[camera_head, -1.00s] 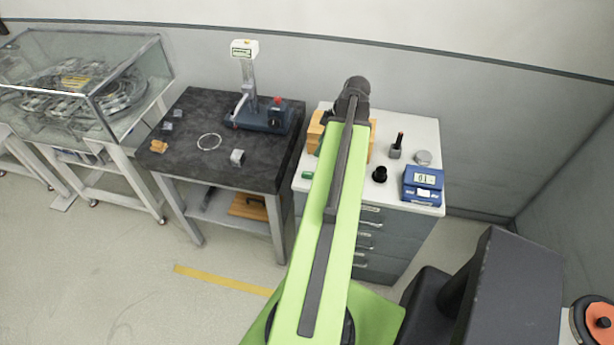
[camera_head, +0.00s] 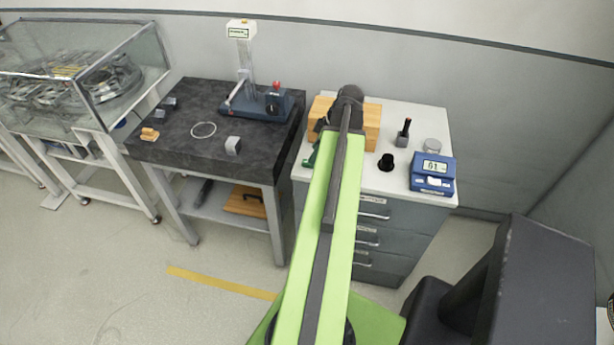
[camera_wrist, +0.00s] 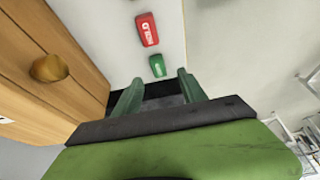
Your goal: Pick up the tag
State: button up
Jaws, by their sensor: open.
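Two small tags lie on the white cabinet top in the wrist view: a red tag (camera_wrist: 147,29) with white lettering and a green tag (camera_wrist: 157,65) with a pale mark. My gripper (camera_wrist: 160,91) is open and empty. Its two green fingers point toward the green tag, which lies just beyond the fingertips, between their lines. The red tag is farther off. In the head view my arm covers part of the cabinet top, and a green finger shows at its left edge. I cannot make out either tag clearly there.
A wooden box (camera_head: 371,124) with a round knob (camera_wrist: 48,68) stands close on the left in the wrist view. A blue scale (camera_head: 432,174), black cup (camera_head: 386,162) and stamp-like piece (camera_head: 404,134) stand on the cabinet top (camera_head: 400,187). A dark table (camera_head: 190,145) is left.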

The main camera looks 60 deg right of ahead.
jog(key=b+x, duration=0.5)
jog(key=shift+s+d+f, duration=0.15)
jog(key=shift+s+f, duration=0.1)
jog(key=shift+f, duration=0.05)
jog(key=shift+r, duration=0.2)
jog(key=shift+c, duration=0.4)
grip_shut()
